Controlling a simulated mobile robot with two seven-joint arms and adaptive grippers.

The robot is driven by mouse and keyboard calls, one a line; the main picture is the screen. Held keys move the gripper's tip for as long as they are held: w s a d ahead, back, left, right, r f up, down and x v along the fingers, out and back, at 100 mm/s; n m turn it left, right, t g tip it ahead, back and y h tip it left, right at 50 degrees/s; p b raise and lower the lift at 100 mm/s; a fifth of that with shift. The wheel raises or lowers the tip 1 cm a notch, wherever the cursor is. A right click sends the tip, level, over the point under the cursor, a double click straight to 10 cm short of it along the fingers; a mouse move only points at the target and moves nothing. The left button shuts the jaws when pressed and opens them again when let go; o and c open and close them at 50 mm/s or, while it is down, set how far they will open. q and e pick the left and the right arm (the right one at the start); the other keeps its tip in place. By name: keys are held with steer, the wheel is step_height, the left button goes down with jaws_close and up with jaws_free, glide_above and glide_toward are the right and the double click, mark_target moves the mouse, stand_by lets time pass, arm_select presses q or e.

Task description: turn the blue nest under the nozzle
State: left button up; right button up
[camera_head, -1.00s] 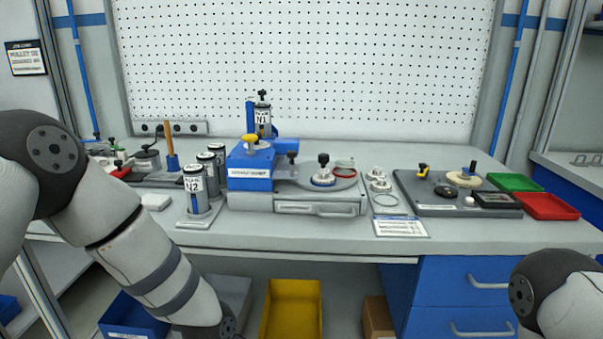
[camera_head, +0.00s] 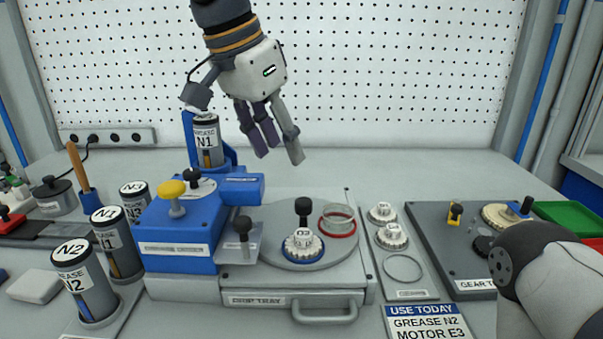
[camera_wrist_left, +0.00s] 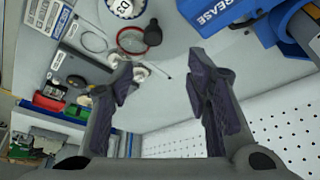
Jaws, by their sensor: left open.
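The blue nest (camera_head: 303,254) is a blue ring on the front of the grey round turntable (camera_head: 271,233), with a white toothed gear (camera_head: 303,241) seated in it. A red nest (camera_head: 340,228) with a clear ring lies at the turntable's right rear. The blue greaser (camera_head: 178,232) stands to the left; its blue head (camera_head: 241,188) juts toward the turntable. The nozzle tip cannot be made out. My left gripper (camera_head: 278,153) is open and empty above and behind the turntable. It also shows in the left wrist view (camera_wrist_left: 163,80).
A grease cartridge N1 (camera_head: 208,142) stands upright at the greaser's back. Several cartridges, including N2 (camera_head: 84,285), stand at left. A drip tray (camera_head: 255,300) is below the turntable. Loose gears (camera_head: 391,236) and a grey gear board (camera_head: 432,240) are at right. My right forearm covers the board's corner.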

mark_target(302, 201)
arm_select(q)
steer(key=x, duration=0.7)
steer(key=s+x, duration=0.1)
steer(key=x, duration=0.3)
steer(key=shift+s+d+f+b, duration=0.1)
steer(key=shift+d+f+b, duration=0.1)
steer(key=shift+b, duration=0.1)
arm_select(e)
steer(key=shift+s+f, duration=0.2)
steer(key=shift+s, duration=0.3)
steer(key=shift+s+f, duration=0.15)
steer(key=shift+s, duration=0.35)
arm_select(q)
jaws_close()
